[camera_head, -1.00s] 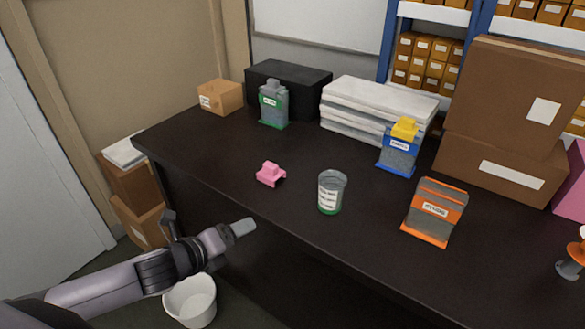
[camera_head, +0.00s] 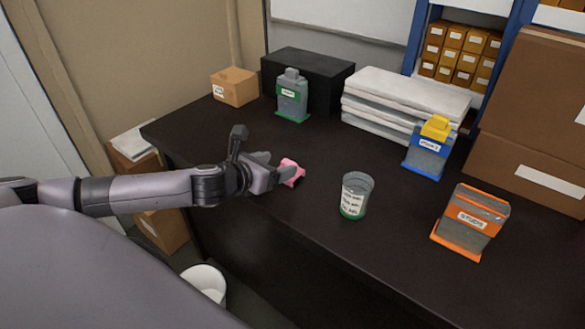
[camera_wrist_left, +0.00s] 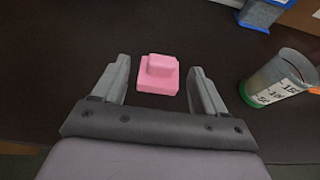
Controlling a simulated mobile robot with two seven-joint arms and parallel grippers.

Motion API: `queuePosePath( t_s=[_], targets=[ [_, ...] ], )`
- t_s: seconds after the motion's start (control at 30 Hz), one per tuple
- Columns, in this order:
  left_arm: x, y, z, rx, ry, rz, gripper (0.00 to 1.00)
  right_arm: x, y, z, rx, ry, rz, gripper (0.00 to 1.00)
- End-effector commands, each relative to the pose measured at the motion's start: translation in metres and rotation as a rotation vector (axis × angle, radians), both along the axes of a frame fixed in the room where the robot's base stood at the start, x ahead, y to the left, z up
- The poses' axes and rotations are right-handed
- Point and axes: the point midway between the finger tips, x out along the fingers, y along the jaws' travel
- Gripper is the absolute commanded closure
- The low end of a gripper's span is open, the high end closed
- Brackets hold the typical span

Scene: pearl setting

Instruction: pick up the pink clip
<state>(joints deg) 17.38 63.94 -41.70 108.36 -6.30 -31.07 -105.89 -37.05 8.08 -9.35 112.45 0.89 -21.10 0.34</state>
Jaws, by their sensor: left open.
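The pink clip (camera_head: 291,172) sits on the dark table near its front edge. In the left wrist view the pink clip (camera_wrist_left: 157,74) lies upright between and slightly ahead of my open fingers, with a gap on each side. My left gripper (camera_head: 270,168) reaches in from the left just beside the clip, and its fingers hide part of it in the head view. In the left wrist view my left gripper (camera_wrist_left: 160,82) is open and empty. My right gripper is not in view.
A glass beaker (camera_head: 355,196) with a green base stands right of the clip. A white bin (camera_head: 207,282) is below the table.

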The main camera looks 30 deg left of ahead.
Motion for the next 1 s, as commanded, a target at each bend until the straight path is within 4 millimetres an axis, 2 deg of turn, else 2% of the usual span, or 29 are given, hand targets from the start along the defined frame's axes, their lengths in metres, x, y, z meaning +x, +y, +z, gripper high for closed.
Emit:
queuePosePath(
  t_s=[0.43,0.8,0.83,0.97,1.0],
  targets=[
    [0.043,-0.008,-0.021,-0.003,0.000,0.000,0.28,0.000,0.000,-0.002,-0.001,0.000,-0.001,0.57],
    [0.049,-0.008,-0.024,-0.001,0.002,-0.001,0.28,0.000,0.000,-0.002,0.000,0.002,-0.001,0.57],
    [0.049,-0.008,-0.024,-0.001,0.001,-0.001,0.34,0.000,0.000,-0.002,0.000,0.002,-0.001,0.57],
    [0.049,-0.008,-0.024,-0.002,0.002,0.000,0.77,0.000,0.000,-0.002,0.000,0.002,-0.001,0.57],
    [0.049,-0.008,-0.024,-0.002,0.002,0.000,0.82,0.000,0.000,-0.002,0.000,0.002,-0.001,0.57]
  ],
)
